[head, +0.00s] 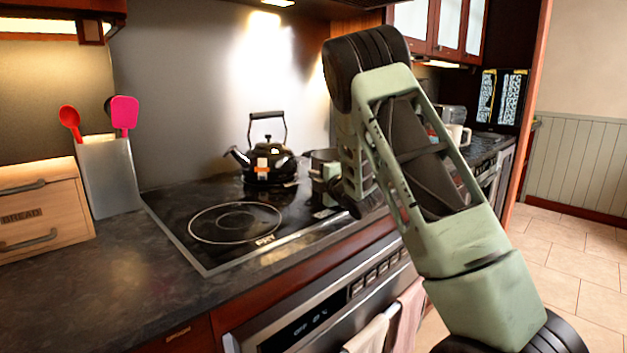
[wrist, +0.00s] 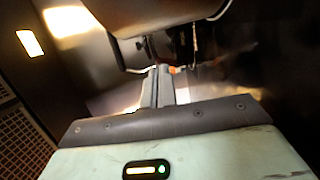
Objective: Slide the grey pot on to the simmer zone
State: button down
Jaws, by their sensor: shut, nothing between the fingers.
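The grey pot (head: 323,156) stands at the right part of the black cooktop, right of the kettle, mostly hidden by my arm. My gripper is low by the pot in the head view, largely hidden by my own arm. In the wrist view its fingers (wrist: 163,86) are together with nothing between them. A dark rounded body (wrist: 155,14) with thin handle-like parts fills the top there; I cannot tell whether the fingers touch it.
A black kettle (head: 265,160) stands at the back of the cooktop. A utensil holder (head: 110,178) with red and pink utensils and a wooden bread box (head: 40,212) stand at left. Towels (head: 408,315) hang at the oven front. The counter at front left is clear.

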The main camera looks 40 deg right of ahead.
jog(key=s, duration=0.2)
jog(key=s+a, duration=0.1)
jog(key=s, duration=0.2)
jog(key=s+b, duration=0.1)
jog(key=s, duration=0.2)
jog(key=shift+s+a, duration=0.1)
jog(key=shift+a, duration=0.1)
